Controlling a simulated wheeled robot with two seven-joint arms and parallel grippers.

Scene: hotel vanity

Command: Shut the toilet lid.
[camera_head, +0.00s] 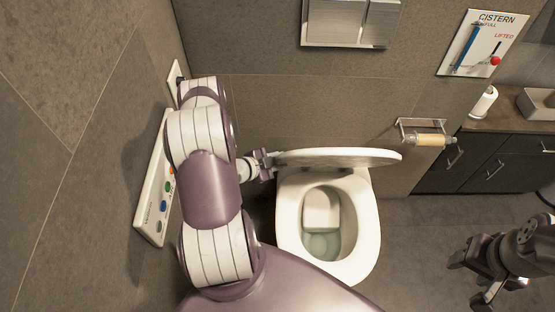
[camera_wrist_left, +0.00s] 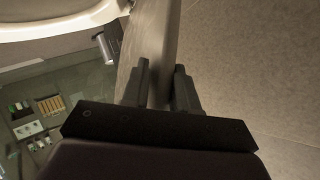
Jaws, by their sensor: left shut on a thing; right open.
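The toilet (camera_head: 290,215) stands at the centre of the head view with its seat down and the bowl open. Its lid (camera_head: 345,157) is raised, seen nearly edge-on behind the bowl. My left gripper (camera_head: 272,163) is at the lid's left edge. In the left wrist view, my left gripper (camera_wrist_left: 162,82) has its fingers on either side of the lid (camera_wrist_left: 155,40), shut on it. The fingertips' exact contact is partly hidden. My right gripper (camera_head: 470,277) is open and empty at the lower right, away from the toilet.
A wall panel with coloured buttons (camera_head: 152,205) is close to my left arm. A steel flush plate (camera_head: 350,22) is above the toilet. A paper holder (camera_head: 425,137) and a dark cabinet (camera_head: 485,165) are to the right. Floor between toilet and right gripper is clear.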

